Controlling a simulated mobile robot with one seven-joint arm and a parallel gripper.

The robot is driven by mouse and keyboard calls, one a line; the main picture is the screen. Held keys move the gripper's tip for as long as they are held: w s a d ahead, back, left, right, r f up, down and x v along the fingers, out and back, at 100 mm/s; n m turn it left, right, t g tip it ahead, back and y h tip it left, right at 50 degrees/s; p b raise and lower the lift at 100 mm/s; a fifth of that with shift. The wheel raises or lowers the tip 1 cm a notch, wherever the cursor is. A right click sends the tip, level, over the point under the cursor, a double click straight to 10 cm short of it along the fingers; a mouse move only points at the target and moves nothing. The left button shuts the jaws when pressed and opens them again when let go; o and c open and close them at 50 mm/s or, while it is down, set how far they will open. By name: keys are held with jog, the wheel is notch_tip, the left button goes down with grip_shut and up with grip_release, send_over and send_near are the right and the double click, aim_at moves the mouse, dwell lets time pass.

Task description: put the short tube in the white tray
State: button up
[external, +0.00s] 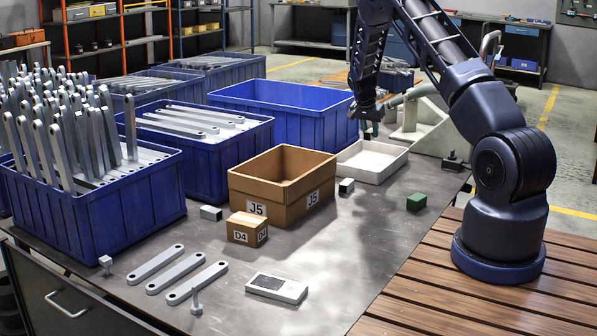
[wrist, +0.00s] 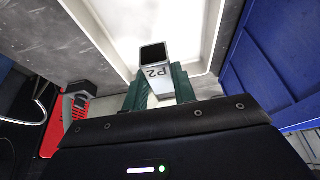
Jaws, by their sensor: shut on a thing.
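The short tube (wrist: 158,76) is a pale grey square tube marked P2, with a dark open end. It is in the wrist view between the green fingers of my gripper (wrist: 157,84), which is shut on it. The white tray (wrist: 118,74) lies beyond the tube in that view. In the external view the white tray (external: 381,174) sits on the metal table right of the cardboard box. My gripper (external: 369,128) is above the tray's back part there. The tube cannot be made out clearly in that view.
A cardboard box marked J5 (external: 263,200) and an empty-looking blue bin (external: 320,128) stand close to the tray. Bins with metal bars are at left. A green block (external: 416,202) and a small grey block (external: 346,186) lie in front of the tray.

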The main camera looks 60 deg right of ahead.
notch_tip(320, 180, down, 10)
dwell(0.6)
jog(key=shift+f, duration=0.1)
jog(key=o, duration=1)
